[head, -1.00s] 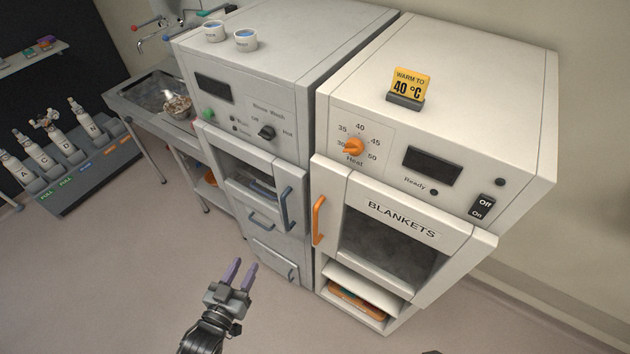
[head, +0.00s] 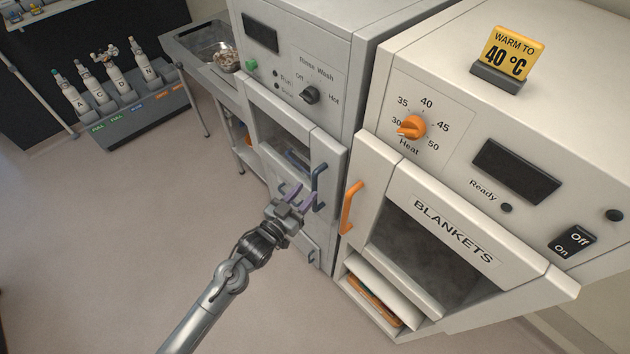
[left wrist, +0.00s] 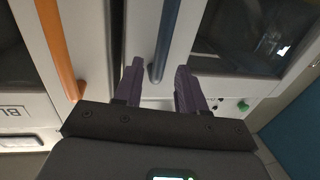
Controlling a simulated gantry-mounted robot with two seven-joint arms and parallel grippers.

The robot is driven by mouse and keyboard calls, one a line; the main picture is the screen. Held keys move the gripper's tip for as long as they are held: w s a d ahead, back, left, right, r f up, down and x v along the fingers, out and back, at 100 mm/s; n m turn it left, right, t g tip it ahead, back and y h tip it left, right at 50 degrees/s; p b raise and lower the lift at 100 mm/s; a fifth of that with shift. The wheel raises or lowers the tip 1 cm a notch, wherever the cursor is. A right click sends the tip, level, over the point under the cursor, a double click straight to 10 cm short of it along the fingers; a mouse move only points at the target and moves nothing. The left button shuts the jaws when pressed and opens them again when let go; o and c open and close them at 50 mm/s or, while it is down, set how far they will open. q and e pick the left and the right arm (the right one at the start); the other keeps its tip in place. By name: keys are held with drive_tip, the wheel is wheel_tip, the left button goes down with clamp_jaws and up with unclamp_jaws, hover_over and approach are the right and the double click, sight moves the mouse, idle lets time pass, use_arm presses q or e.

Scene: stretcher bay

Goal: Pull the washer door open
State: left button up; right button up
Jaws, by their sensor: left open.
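The washer (head: 292,65) is the grey cabinet in the middle of the head view. Its windowed door (head: 328,160) looks shut and carries a dark blue upright handle (head: 318,187). My left gripper (head: 297,194) is open, its purple fingers at the handle. In the left wrist view, the blue handle (left wrist: 166,40) shows between the two open fingers (left wrist: 160,72). I cannot tell whether either finger touches it. My right gripper is in neither current view.
The blanket warmer (head: 440,130) stands close on the right, its orange handle (head: 351,206) near my left gripper. A sink bench (head: 190,40) stands left of the washer. A bottle rack (head: 130,115) is at far left. The floor in front is clear.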

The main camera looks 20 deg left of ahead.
sight(313, 184)
use_arm(q)
drive_tip(key=shift+x, duration=2.85)
drive_tip(key=shift+c, duration=0.4)
clamp_jaws()
